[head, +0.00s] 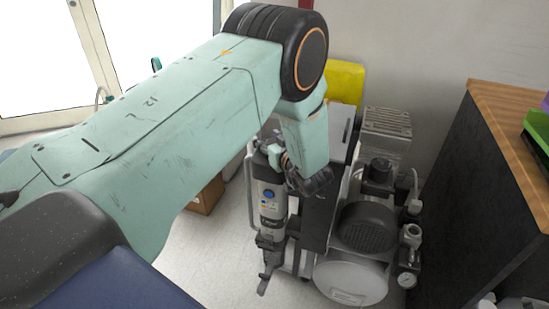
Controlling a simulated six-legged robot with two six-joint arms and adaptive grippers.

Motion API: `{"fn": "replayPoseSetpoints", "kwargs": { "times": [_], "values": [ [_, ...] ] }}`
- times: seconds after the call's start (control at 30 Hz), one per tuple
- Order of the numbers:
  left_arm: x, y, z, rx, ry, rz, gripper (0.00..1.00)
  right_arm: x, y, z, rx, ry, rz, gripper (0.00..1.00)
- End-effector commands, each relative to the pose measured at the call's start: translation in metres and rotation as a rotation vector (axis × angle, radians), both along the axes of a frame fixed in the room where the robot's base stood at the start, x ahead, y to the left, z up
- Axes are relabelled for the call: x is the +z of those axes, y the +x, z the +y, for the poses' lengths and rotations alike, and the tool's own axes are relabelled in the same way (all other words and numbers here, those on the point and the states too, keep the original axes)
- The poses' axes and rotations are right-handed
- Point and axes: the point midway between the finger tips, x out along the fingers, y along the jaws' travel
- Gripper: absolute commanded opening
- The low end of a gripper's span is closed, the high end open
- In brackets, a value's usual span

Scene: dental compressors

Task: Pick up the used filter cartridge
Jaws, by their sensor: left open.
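I cannot make out the used filter cartridge in the head view; my left arm covers much of the scene. My left gripper (268,272) is open and points down, just left of the dental compressor (352,280). I see nothing between its fingers. The compressor has a pale tank, a black ribbed motor (368,228) and a pressure gauge (407,281) on its right side. The gripper's wrist hides part of the compressor's left side. My right gripper is not in view.
A dark cabinet with a wooden top (508,112) stands close on the right, with a green tray (538,130) on it. A yellow object (345,80) stands behind the compressor by the wall. A cardboard box (206,197) sits behind my left arm. Pale floor (222,250) is clear left of the gripper.

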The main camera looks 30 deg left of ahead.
Motion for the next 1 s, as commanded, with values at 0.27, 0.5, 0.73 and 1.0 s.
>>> {"fn": "replayPoseSetpoints", "kwargs": {
  "times": [0.27, 0.5, 0.73, 1.0],
  "values": [
    [-0.0005, 0.0052, 0.0048, -0.001, 0.0, 0.0, 0.49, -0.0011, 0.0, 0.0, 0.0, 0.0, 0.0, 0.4],
    [-0.0004, 0.0069, 0.004, -0.001, 0.0, 0.0, 0.32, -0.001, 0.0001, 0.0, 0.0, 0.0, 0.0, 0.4],
    [-0.0004, 0.0068, 0.0038, -0.001, 0.001, -0.001, 0.12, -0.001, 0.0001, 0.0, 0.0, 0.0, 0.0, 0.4],
    [-0.0002, 0.0068, 0.0038, -0.001, 0.001, -0.001, 0.0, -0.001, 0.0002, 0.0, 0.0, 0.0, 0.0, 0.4]
  ]
}}
